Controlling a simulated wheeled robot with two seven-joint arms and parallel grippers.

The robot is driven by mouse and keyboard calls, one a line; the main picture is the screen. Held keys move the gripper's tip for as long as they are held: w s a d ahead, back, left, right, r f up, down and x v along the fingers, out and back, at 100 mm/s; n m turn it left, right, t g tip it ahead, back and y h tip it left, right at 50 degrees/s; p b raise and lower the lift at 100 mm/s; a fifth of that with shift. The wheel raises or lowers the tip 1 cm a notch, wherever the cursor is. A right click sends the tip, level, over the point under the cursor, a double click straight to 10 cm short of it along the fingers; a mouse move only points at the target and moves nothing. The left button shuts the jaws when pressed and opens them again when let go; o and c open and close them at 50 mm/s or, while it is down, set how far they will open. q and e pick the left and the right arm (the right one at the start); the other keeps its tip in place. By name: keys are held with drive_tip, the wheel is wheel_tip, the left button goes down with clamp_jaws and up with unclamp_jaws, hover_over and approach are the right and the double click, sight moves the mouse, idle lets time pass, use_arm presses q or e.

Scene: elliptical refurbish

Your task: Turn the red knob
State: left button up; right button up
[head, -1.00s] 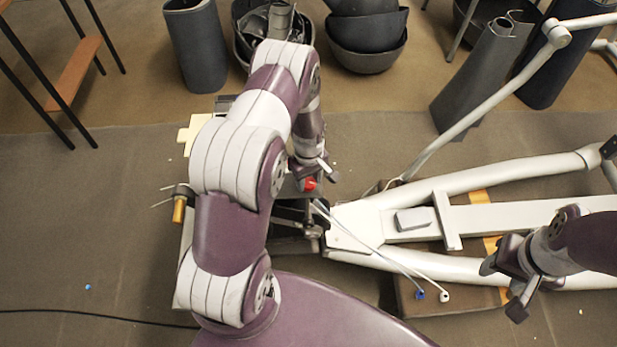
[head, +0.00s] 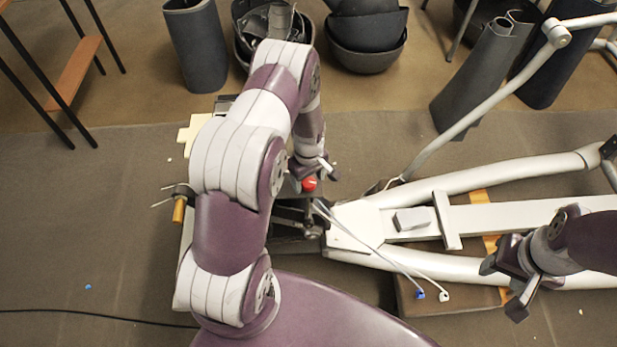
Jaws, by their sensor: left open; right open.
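The red knob (head: 309,184) is a small round red part on the dark mechanism of the elliptical, just right of my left arm. My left gripper (head: 316,173) is right at the knob, with a finger on its upper right side; the other finger is partly hidden by my arm, and I cannot tell whether it touches the knob. My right gripper (head: 505,286) is open and empty over the elliptical's rail at the right, far from the knob.
The elliptical's white frame (head: 360,223) runs to the right. Thin cables with blue and white plugs (head: 420,295) hang over it. Dark bins (head: 195,45) and bowls (head: 366,45) stand at the back. A table with black legs stands at the upper left.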

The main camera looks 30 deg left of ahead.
sight(309, 182)
use_arm(q)
wheel_tip(309, 182, up, 13)
drive_tip(key=shift+f, duration=0.15)
idle(0.5)
